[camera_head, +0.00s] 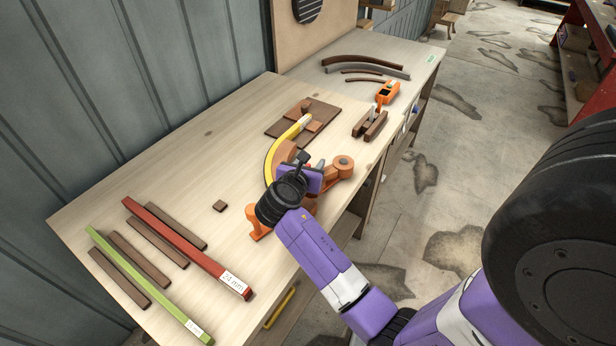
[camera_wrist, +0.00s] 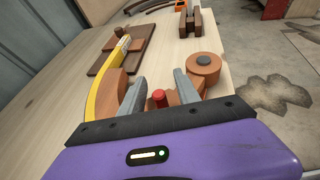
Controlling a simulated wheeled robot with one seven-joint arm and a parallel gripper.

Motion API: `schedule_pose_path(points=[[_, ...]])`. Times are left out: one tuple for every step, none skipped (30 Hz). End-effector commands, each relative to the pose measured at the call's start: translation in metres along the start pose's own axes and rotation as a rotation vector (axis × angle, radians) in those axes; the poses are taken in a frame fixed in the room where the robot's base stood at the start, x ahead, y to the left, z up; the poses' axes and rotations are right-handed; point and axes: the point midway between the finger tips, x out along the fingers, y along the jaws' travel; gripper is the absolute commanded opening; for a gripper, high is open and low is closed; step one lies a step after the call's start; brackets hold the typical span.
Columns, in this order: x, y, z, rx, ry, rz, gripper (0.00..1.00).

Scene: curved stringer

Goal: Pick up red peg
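The red peg (camera_wrist: 159,97) is small and round-topped, and shows in the wrist view at an orange-brown fixture (camera_wrist: 190,93). My gripper (camera_wrist: 160,80) is open, with one grey finger on each side of the peg in the picture. Gaps show between the peg and both fingers, and I cannot tell how far below the fingertips it is. In the head view, my gripper (camera_head: 311,168) is over the orange fixture (camera_head: 256,222) near the bench's front edge. The peg is hidden there behind my gripper and wrist.
A yellow curved strip (camera_head: 272,160) runs beside the fixture to a brown board (camera_head: 325,112). Brown blocks (camera_head: 375,126) and an orange tool (camera_head: 387,92) lie farther back. Red (camera_head: 180,243) and green (camera_head: 140,279) bars lie left.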

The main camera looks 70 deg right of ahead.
Motion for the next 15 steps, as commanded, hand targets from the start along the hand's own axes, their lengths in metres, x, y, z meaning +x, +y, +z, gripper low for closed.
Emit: schedule_pose_path(points=[[-0.0002, 0.0000, -0.0001, 0.000, 0.000, 0.000, 0.39], [-0.0002, 0.0000, -0.0001, 0.000, 0.000, 0.000, 0.33], [-0.0003, 0.0000, -0.0001, 0.000, 0.000, 0.000, 0.25], [-0.0003, 0.0000, -0.0001, 0.000, 0.000, 0.000, 0.19], [-0.0003, 0.0000, -0.0001, 0.000, 0.000, 0.000, 0.13], [-0.0004, 0.0001, -0.0002, 0.000, 0.000, 0.000, 0.05], [-0.0004, 0.0000, -0.0002, 0.000, 0.000, 0.000, 0.00], [-0.0004, 0.0000, -0.0002, 0.000, 0.000, 0.000, 0.00], [-0.0004, 0.0000, -0.0002, 0.000, 0.000, 0.000, 0.00], [-0.0004, 0.0001, -0.0002, 0.000, 0.000, 0.000, 0.00], [-0.0005, 0.0001, -0.0002, 0.000, 0.000, 0.000, 0.00], [-0.0005, 0.0001, -0.0001, 0.000, 0.000, 0.000, 0.00], [-0.0005, 0.0000, -0.0002, 0.000, 0.000, 0.000, 0.00], [-0.0005, 0.0000, -0.0002, 0.000, 0.000, 0.000, 0.00], [-0.0005, 0.0001, -0.0001, 0.000, 0.000, 0.000, 0.00]])
